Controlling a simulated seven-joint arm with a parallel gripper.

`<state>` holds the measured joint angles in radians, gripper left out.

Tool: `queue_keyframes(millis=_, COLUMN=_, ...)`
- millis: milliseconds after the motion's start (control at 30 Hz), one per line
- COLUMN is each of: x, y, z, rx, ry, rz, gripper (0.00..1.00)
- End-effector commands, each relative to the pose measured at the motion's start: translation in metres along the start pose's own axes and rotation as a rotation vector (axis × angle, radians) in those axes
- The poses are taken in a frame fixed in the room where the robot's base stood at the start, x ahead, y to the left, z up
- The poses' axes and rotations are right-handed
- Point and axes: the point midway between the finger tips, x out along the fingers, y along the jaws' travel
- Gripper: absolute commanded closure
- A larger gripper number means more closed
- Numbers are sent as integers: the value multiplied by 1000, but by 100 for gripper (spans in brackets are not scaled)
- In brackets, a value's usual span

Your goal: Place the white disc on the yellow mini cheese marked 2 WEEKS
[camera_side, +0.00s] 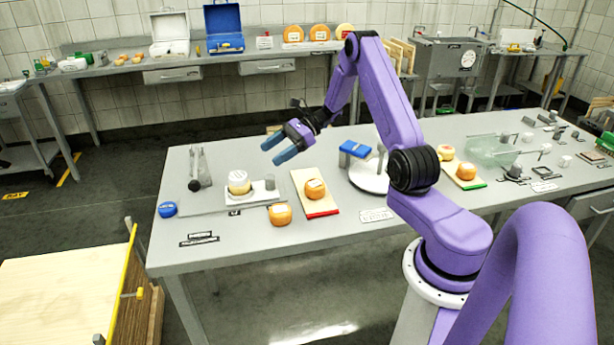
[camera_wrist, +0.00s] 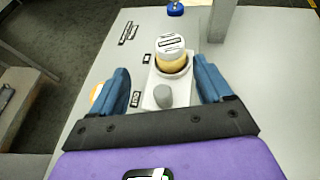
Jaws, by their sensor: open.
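The stack also shows in the side view, with the white disc (camera_side: 238,176) above the yellow cheese (camera_side: 240,189). The cheese stands in a round recess of a white tray (camera_wrist: 152,101), behind a grey knob (camera_wrist: 163,96). I cannot read the label, and no 2 WEEKS mark is legible. My gripper (camera_side: 272,153) is open and empty, above and apart from the stack. In the wrist view its blue fingers (camera_wrist: 160,66) frame the tray.
An orange cheese (camera_side: 280,214) sits on the table in front of the tray. Another (camera_side: 315,189) is on a red-edged board (camera_side: 322,208). A blue round item (camera_side: 167,209) is at the left edge, near a grey stand (camera_side: 197,170). The front left table is mostly clear.

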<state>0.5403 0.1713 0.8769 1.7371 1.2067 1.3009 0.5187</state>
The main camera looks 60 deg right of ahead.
Motion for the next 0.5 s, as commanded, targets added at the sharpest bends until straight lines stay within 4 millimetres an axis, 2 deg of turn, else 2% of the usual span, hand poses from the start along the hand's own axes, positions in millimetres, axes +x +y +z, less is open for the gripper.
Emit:
queue_keyframes(millis=167, x=41, y=45, z=38, rx=-193, ry=80, rz=216, gripper=21)
queue_keyframes(millis=233, x=56, y=70, z=52, rx=-294, ry=116, rz=319, gripper=21)
queue_keyframes(millis=400, x=80, y=133, z=79, rx=-548, ry=185, rz=558, gripper=21)
queue_keyframes(millis=500, x=86, y=171, z=91, rx=-706, ry=216, rz=694, gripper=21)
